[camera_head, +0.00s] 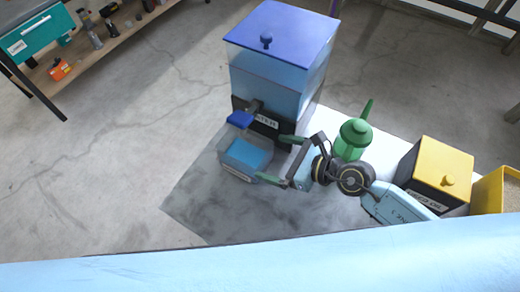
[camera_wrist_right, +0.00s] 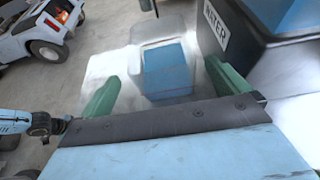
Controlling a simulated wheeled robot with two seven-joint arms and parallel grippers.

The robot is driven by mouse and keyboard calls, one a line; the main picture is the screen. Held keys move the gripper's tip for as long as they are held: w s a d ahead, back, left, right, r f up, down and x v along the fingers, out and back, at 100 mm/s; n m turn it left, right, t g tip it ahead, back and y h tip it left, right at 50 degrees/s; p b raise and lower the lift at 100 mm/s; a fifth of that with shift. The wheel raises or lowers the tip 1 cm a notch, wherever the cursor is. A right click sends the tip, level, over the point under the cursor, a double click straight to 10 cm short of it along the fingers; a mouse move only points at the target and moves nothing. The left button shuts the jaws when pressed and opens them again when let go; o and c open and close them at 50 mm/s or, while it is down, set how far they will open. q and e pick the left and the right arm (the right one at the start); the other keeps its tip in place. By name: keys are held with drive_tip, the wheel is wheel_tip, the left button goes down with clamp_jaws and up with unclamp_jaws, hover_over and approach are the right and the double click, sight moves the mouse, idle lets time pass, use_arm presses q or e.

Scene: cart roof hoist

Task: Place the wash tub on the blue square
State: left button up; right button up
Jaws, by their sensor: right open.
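The wash tub appears to be the small clear, square-sided container (camera_head: 236,172) below the water tank's tap. Its inside shows blue; I cannot tell if that is water or a blue square seen through it. My right gripper (camera_head: 281,161) is open just right of the tub, its green fingers pointing at it. In the right wrist view the tub (camera_wrist_right: 151,30) lies ahead, between the two open fingers (camera_wrist_right: 160,78). Contact is not visible. No separate blue square shows clearly. My left gripper is not in view.
A blue-lidded water tank (camera_head: 278,75) stands behind the tub. Bare grey surface (camera_head: 200,200) lies front left of the tub. A tool bench (camera_head: 110,45) is far left.

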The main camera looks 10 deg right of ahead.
drive_tip(key=shift+v, duration=1.65)
